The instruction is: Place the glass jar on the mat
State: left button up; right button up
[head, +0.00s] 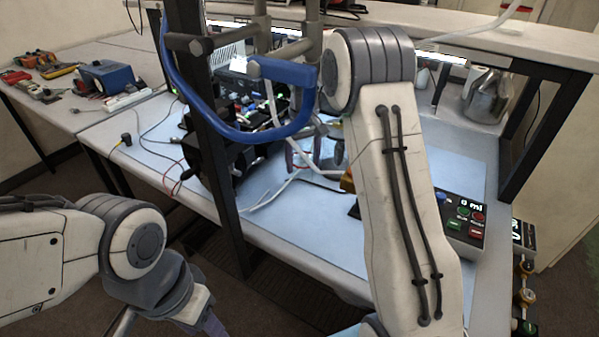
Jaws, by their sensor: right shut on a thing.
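The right arm reaches over the workbench, and its forearm hides much of the middle. My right gripper (316,152) shows small and partly covered behind the arm, low over the bench. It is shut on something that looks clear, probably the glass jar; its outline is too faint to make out. A light blue mat (460,165) lies on the bench, partly hidden by the arm. My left gripper (207,322) is at the bottom left, off the bench, cut by the frame edge; its jaws cannot be made out.
A control box (465,217) with coloured buttons and an "0 ml" display stands right of the arm. A silver vessel (487,95) is at the back right. Dark equipment with cables (235,150) crowds the left of the gripper. A dark upright post (205,120) and blue handle (285,72) stand in front.

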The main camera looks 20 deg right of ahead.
aim_at(304, 173)
jog(key=shift+d+f, duration=0.1)
jog(key=shift+f, duration=2.1)
jog(key=shift+f, duration=0.15)
jog(key=o, duration=1.4)
